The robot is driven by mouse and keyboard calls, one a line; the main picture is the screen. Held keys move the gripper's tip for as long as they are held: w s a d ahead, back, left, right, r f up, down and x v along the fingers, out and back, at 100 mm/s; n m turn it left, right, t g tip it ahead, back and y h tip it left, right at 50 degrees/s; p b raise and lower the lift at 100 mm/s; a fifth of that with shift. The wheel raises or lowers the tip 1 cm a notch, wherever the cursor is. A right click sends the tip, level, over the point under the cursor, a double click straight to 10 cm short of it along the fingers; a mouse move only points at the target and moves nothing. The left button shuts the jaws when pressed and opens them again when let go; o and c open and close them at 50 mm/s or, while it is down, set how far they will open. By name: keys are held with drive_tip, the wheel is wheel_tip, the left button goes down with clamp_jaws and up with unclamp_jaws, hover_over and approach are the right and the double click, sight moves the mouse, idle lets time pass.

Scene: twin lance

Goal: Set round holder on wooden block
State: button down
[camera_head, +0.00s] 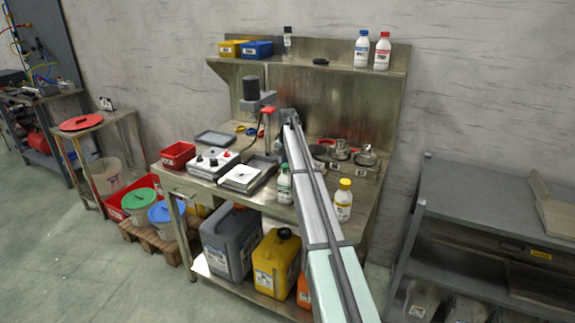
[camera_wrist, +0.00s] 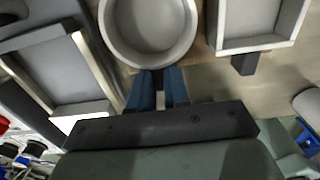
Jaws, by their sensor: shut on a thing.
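The round holder (camera_wrist: 148,57) is a shallow, light grey round dish at the top of the wrist view, cut off by the frame's edge. My gripper (camera_wrist: 160,74) has its blue fingers close together at the holder's near rim and is shut on it. In the head view my arm reaches over the bench, and its end (camera_head: 289,121) hides the holder. I cannot pick out the wooden block for certain in either view. Whether the holder touches anything beneath it is not clear.
In the wrist view a square tray (camera_wrist: 275,44) lies right of the holder and another framed tray (camera_wrist: 103,104) lies left. The steel bench (camera_head: 365,196) also carries a red bin (camera_head: 178,155), white-topped devices (camera_head: 213,163), bottles (camera_head: 343,200) and metal dishes (camera_head: 365,156).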

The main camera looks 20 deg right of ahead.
drive_tip(key=c, duration=1)
unclamp_jaws()
wheel_tip(320, 180, up, 12)
drive_tip(key=shift+r, duration=0.1)
drive_tip(key=shift+s, duration=0.1)
